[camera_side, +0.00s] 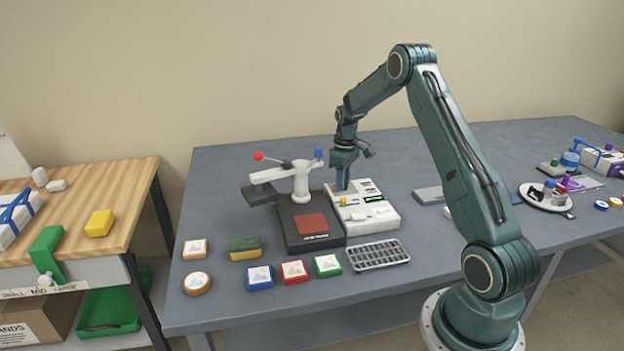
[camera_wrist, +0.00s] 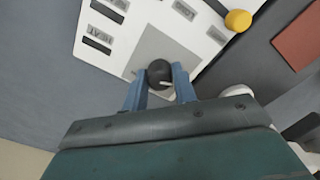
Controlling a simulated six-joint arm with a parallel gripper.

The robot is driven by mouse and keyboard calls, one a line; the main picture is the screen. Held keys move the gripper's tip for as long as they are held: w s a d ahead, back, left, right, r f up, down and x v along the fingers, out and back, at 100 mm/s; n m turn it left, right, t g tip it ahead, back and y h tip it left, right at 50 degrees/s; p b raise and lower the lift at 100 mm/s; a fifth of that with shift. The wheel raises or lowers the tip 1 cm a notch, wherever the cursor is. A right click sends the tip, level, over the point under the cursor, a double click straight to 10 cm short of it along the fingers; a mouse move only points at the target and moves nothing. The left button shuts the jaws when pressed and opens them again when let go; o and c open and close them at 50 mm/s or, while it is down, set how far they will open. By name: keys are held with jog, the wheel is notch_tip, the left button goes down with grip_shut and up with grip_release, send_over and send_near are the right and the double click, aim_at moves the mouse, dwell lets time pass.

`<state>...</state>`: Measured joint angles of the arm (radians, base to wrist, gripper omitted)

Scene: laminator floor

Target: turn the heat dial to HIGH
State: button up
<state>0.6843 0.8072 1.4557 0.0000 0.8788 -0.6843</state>
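The heat dial (camera_wrist: 159,74) is a round black knob with a short white mark near its lower right edge in the wrist view. It sits on a grey plate on the white control unit (camera_wrist: 88,48), near an upside-down HEAT label. My gripper (camera_wrist: 160,70) has its two blue fingers on either side of the dial. The gaps are too small to tell whether they press on it. In the side view my gripper (camera_side: 343,185) points down at the back left of the white unit (camera_side: 380,217), hiding the dial.
A yellow knob (camera_wrist: 238,20) stands on the same unit. Left of the unit is a black press (camera_side: 297,238) with a reddish plate (camera_side: 311,223) and a lever with red and blue ends. A grey tray (camera_side: 378,256) lies in front. The table behind the unit is clear.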

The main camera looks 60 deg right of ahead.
jog(key=shift+m, duration=0.3)
jog(key=m, duration=0.8)
jog(key=shift+m, duration=0.3)
jog(key=m, duration=0.4)
jog(key=shift+m, duration=0.3)
jog(key=m, duration=0.5)
dwell(0.3)
jog(key=o, duration=1)
jog(key=shift+c, duration=0.2)
jog(key=shift+r, duration=0.1)
